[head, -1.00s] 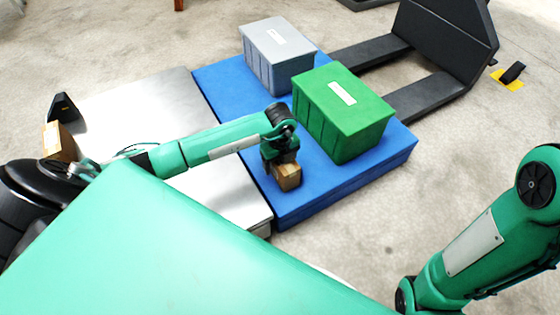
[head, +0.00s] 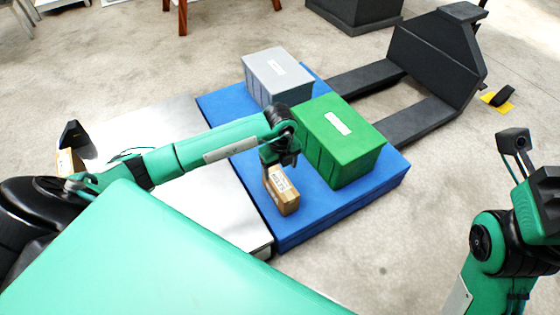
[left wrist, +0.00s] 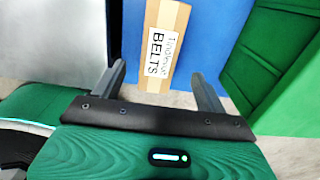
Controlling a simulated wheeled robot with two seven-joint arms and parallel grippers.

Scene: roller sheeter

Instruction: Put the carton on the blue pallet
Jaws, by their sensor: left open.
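The small brown carton (head: 285,200) with a white label stands on the near part of the blue pallet (head: 300,234), in front of the green bin. My left gripper (head: 278,168) is just above the carton, pointing down. In the left wrist view the carton (left wrist: 160,45) shows its label "BELTS" and lies between the two spread fingers of my left gripper (left wrist: 162,78), with a gap on each side. My right arm shows at the right edge; its gripper cannot be made out.
A green bin (head: 338,145) and a grey bin (head: 278,75) stand on the pallet behind the carton. A metal plate (head: 205,205) adjoins the pallet on the left. Another brown box (head: 68,162) is at the far left. Dark forks (head: 415,115) extend behind the pallet.

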